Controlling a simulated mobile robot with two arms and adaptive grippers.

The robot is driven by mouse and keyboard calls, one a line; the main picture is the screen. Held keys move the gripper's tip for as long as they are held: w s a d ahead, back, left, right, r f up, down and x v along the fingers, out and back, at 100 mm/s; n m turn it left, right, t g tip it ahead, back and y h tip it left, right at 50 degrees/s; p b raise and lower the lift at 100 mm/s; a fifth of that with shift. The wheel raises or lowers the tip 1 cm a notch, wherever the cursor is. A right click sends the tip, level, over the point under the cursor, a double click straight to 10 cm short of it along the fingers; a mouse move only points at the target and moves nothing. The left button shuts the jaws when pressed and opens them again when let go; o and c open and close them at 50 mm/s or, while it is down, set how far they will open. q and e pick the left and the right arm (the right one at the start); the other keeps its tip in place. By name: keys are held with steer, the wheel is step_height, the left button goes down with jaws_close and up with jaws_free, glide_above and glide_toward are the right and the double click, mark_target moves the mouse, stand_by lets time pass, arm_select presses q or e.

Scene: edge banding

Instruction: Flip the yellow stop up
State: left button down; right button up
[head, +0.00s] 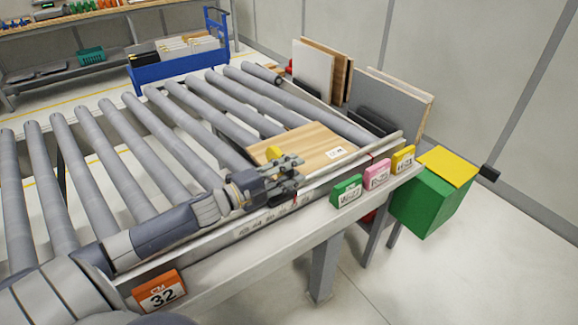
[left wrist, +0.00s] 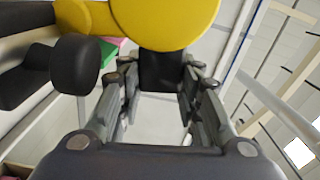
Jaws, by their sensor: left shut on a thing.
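The yellow stop (head: 274,153) shows in the head view at the conveyor's near rail, partly hidden by my left gripper (head: 290,175). In the left wrist view the stop (left wrist: 165,20) is a large yellow disc at the fingertips, with a dark piece below it between the fingers. My left gripper (left wrist: 160,85) is shut on the stop; the exact contact is partly hidden. My right gripper is not in view.
A wooden board (head: 310,146) with a white label lies on the rollers just beyond the gripper. Green (head: 346,190), pink (head: 377,174), yellow (head: 403,159) and orange (head: 159,291) tags stand along the near rail. A green box (head: 425,203) stands right of the conveyor.

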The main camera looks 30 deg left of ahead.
arm_select(q)
steer(key=shift+s+d+f+m+b, duration=0.2)
steer(key=shift+d+f+m+b, duration=0.35)
steer(key=shift+m, duration=0.45)
steer(key=shift+s+d+f+m+b, duration=0.25)
steer(key=shift+d+f+m+b, duration=0.25)
steer(key=shift+m, duration=0.5)
steer(key=shift+s+d+f+m+b, duration=0.2)
steer(key=shift+d+f+m+b, duration=0.35)
steer(key=shift+m, duration=0.45)
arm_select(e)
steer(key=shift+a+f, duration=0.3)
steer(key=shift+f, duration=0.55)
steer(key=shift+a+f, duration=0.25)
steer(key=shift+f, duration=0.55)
arm_select(q)
steer(key=shift+a+f, duration=0.1)
steer(key=c, duration=1.1)
jaws_free()
steer(key=shift+v, duration=6)
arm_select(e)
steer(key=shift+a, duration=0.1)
